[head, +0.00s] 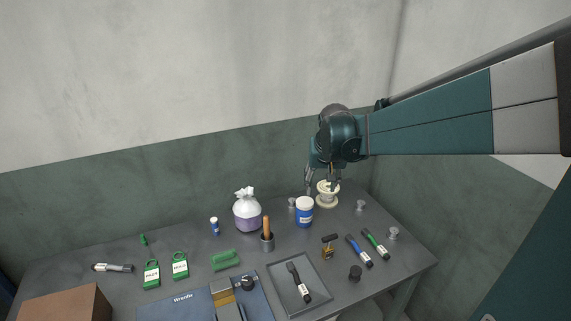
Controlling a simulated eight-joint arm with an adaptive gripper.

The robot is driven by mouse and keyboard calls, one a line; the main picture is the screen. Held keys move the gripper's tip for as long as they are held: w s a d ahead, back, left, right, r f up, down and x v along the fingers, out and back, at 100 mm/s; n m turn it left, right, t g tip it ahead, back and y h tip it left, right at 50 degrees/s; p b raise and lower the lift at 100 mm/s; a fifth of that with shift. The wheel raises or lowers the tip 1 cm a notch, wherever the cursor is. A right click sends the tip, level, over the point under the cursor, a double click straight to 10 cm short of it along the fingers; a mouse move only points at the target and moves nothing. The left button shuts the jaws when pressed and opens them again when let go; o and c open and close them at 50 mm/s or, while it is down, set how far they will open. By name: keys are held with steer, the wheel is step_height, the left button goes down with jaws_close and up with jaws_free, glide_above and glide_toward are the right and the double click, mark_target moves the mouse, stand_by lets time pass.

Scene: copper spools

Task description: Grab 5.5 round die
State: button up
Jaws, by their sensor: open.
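Several small spool-shaped or knob-shaped metal pieces stand on the grey table: one (361,205) right of my gripper, one (393,233) near the right edge, and one (292,202) left of my gripper. A dark round piece (355,272) stands nearer the front. No size marking is readable, so I cannot tell which is the 5.5 round die. My gripper (321,186) is open, pointing down over the back right of the table. A cream spool-like object (327,199) is below and beside its right finger; I cannot tell whether they touch.
A blue-and-white tub (304,212) stands just below my gripper in the picture. Markers (375,243), a small brass-coloured tool (328,246) and a grey tray (317,305) lie nearer the front.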

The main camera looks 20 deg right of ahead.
steer(key=w+d+f+m+g+p, duration=0.1)
steer(key=w+d+f, duration=0.25)
steer(key=d, duration=0.35)
steer(key=w+d+f+m+p, duration=0.1)
steer(key=w+d+f, duration=0.25)
steer(key=d, duration=0.35)
steer(key=m+g+p, duration=0.2)
glide_toward(361, 203)
steer(key=shift+w+a+f, duration=0.1)
steer(key=shift+w+f, duration=0.1)
steer(key=shift+f, duration=0.25)
steer(key=shift+d+f, duration=0.25)
steer(key=shift+w+d+f, duration=0.15)
steer(key=shift+f, duration=1.1)
steer(key=shift+w+d+f+b, duration=0.15)
steer(key=shift+f+b, duration=0.1)
steer(key=shift+f, duration=0.6)
steer(key=shift+s+d+f+b, duration=0.1)
steer(key=shift+f+b, duration=0.15)
steer(key=shift+f, duration=0.6)
steer(key=shift+w+d+f+b, duration=0.15)
steer(key=shift+f+b, duration=0.1)
steer(key=shift+f, duration=0.65)
steer(key=shift+s, duration=0.1)
steer(key=c, duration=1.1)
